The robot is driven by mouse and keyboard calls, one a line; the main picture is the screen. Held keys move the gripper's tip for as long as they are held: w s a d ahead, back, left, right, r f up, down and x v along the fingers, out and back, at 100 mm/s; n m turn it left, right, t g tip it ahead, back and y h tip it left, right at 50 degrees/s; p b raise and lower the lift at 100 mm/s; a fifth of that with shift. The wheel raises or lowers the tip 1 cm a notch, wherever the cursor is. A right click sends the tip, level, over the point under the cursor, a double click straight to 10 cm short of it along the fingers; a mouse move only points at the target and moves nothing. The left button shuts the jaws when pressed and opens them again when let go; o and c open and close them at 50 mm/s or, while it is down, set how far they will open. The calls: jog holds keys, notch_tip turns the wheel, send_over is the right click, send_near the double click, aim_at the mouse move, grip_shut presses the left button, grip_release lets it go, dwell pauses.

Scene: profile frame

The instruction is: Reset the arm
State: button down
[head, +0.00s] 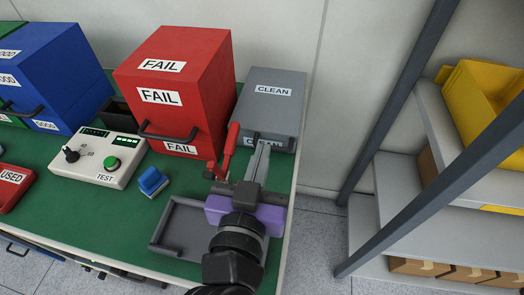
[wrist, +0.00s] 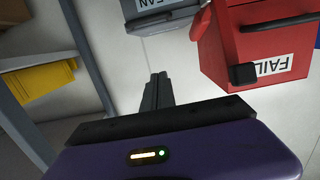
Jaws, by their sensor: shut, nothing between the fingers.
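My gripper (head: 260,160) is shut and empty, with its fingers pressed together. In the head view it is over the right end of the green bench (head: 60,212), pointing toward the grey CLEAN box (head: 270,100). In the wrist view the shut fingers (wrist: 158,78) point up the picture, with the purple gripper body below them. My arm hides part of the grey tray (head: 175,222) on the bench.
A red FAIL box (head: 185,75) stands left of the CLEAN box; a blue box (head: 50,70) is further left. A TEST device (head: 95,160), a blue block (head: 152,181) and a red lever (head: 229,150) are close by. A shelf rack (head: 440,205) stands right, across open floor.

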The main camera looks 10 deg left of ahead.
jog(key=d+f+n, duration=0.1)
jog(key=d+f, duration=0.1)
jog(key=s+d+f+g+y+p, duration=0.1)
jog(key=f, duration=0.2)
jog(key=s+d+f+n, duration=0.1)
jog(key=d+f, duration=0.1)
jog(key=f, duration=0.1)
jog(key=shift+s+d+n+y, duration=0.1)
jog(key=shift+d+n+y, duration=0.2)
jog(key=s+d+f+g+y+p, duration=0.1)
jog(key=s+d+f, duration=0.2)
jog(key=s+d, duration=0.4)
jog(key=s+d+f+g+p, duration=0.1)
jog(key=s+d+f+p, duration=0.15)
jog(key=s+d, duration=0.45)
jog(key=s+d+r+m+h, duration=0.1)
jog(key=s+d+r, duration=0.1)
jog(key=s, duration=0.3)
jog(key=s+d+r+m+t+h, duration=0.1)
jog(key=s+d+r, duration=0.2)
jog(key=s, duration=0.3)
jog(key=shift+d+r+p, duration=0.35)
jog(key=shift+r, duration=0.45)
jog(key=shift+s, duration=0.1)
